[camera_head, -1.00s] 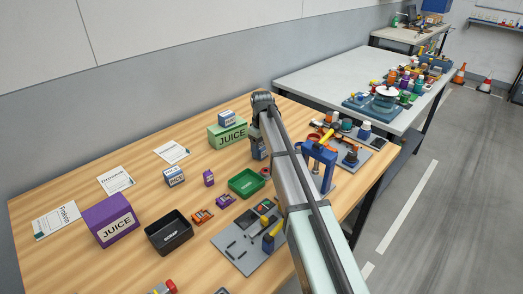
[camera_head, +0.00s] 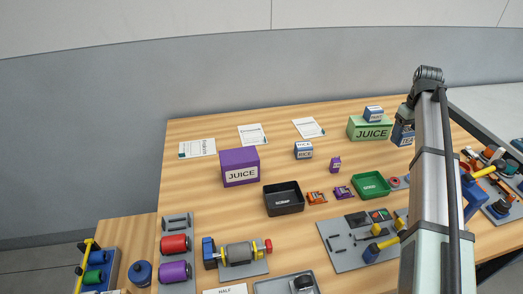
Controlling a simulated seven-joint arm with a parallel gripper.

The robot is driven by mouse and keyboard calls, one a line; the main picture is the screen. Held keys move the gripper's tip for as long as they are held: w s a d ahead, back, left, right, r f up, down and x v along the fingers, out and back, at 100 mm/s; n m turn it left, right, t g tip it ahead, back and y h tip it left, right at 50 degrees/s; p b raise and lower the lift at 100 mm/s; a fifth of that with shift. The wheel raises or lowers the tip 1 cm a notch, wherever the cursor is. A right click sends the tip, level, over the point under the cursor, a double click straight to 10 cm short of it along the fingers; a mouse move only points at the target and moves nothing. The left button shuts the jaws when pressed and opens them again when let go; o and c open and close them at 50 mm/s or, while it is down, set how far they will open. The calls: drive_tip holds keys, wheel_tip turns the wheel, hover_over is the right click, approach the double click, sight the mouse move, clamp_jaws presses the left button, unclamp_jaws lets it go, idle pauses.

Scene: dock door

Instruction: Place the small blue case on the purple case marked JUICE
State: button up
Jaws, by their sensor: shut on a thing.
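The purple case marked JUICE (camera_head: 239,167) stands on the wooden table, left of centre, with its top bare. A small blue-and-white case marked RICE (camera_head: 303,150) stands to its right. Another small blue-and-white case (camera_head: 373,114) sits on a green case also marked JUICE (camera_head: 369,131). A darker blue labelled case (camera_head: 402,135) shows beside the green case, partly hidden by my arm. I cannot tell from the picture which blue case is meant.
A black SCRAP tray (camera_head: 283,208) and a green tray (camera_head: 370,186) stand in front of the cases. Small orange and purple parts lie between them. Paper sheets (camera_head: 197,148) lie along the back. A grey tool board (camera_head: 345,240) and motor parts fill the front.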

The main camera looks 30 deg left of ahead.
drive_tip(key=s+a+r+n, duration=0.1)
drive_tip(key=s+a, duration=0.2)
drive_tip(key=a, duration=0.6)
drive_tip(key=s+a+r+n, duration=0.1)
drive_tip(key=s+a+n, duration=0.15)
drive_tip(key=a, duration=0.55)
wheel_tip(320, 180, up, 7)
drive_tip(key=n, duration=0.5)
hover_over(239, 155)
drive_tip(key=shift+f, duration=4.35)
drive_tip(key=shift+f, duration=0.15)
drive_tip(key=o, duration=1.1)
